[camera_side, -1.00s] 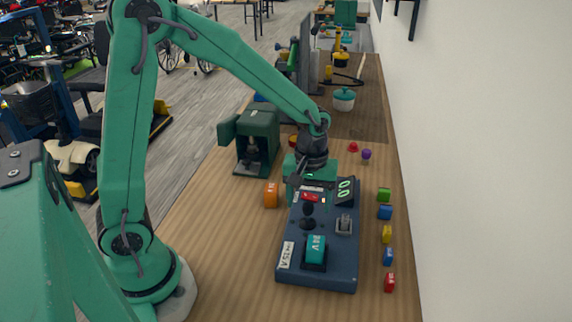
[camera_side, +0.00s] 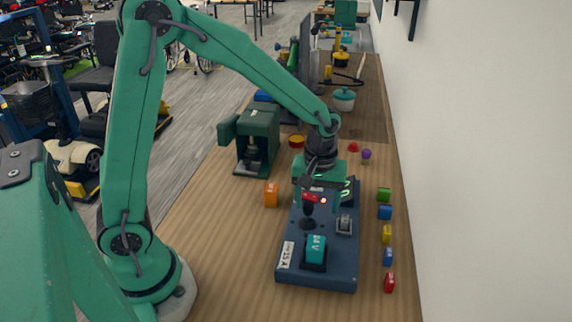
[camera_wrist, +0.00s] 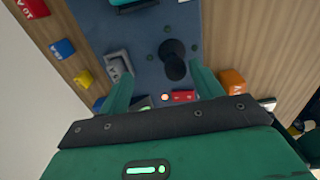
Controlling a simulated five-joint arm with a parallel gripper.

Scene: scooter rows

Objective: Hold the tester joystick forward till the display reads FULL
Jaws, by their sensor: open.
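The dark blue tester (camera_side: 335,268) lies on the wooden bench. Its black joystick (camera_side: 308,210) stands up from a round base; it also shows in the wrist view (camera_wrist: 174,62). The display (camera_side: 348,188) glows green at the tester's far end, partly hidden by my gripper, and its reading is not legible. An orange light (camera_wrist: 165,97) is lit near a red part (camera_wrist: 183,96). My gripper (camera_wrist: 160,76) is open and empty, its fingers pointing down over the far half of the tester. In the wrist view the joystick lies just beyond the fingertips, toward the right finger; contact is not visible.
A teal block (camera_side: 316,248) and a grey switch (camera_side: 344,224) sit on the tester. An orange block (camera_side: 271,194) lies to its left. Several small coloured blocks line its right side, near the wall. A dark green machine (camera_side: 257,138) stands behind left.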

